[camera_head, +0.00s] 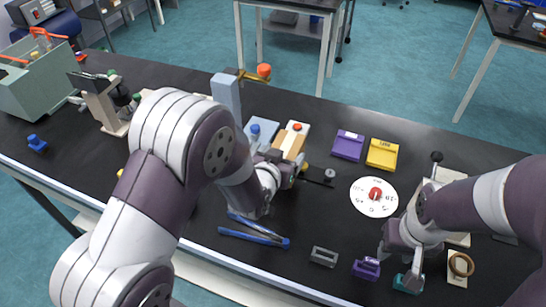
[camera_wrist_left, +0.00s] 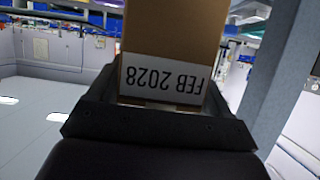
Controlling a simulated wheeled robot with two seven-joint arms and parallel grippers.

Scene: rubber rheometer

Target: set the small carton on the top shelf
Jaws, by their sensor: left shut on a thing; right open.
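The small carton (camera_head: 288,145) is a tan-brown box near the middle of the head view. My left gripper (camera_head: 287,164) is shut on it. In the left wrist view the carton (camera_wrist_left: 172,38) stands between the jaws, with a white label reading "FEB 2028" upside down. Its lower end is hidden by the gripper, and its far end runs out of that picture. My right gripper (camera_head: 402,262) is open, low over the front right of the bench. I cannot make out the top shelf in either view.
The black bench (camera_head: 310,205) holds blue-handled pliers (camera_head: 255,232), a purple tray (camera_head: 348,145), a yellow tray (camera_head: 382,154), a white dial disc (camera_head: 373,196) and a teal block (camera_head: 408,284) below my right gripper. A grey-blue post (camera_head: 227,95) stands behind my left arm.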

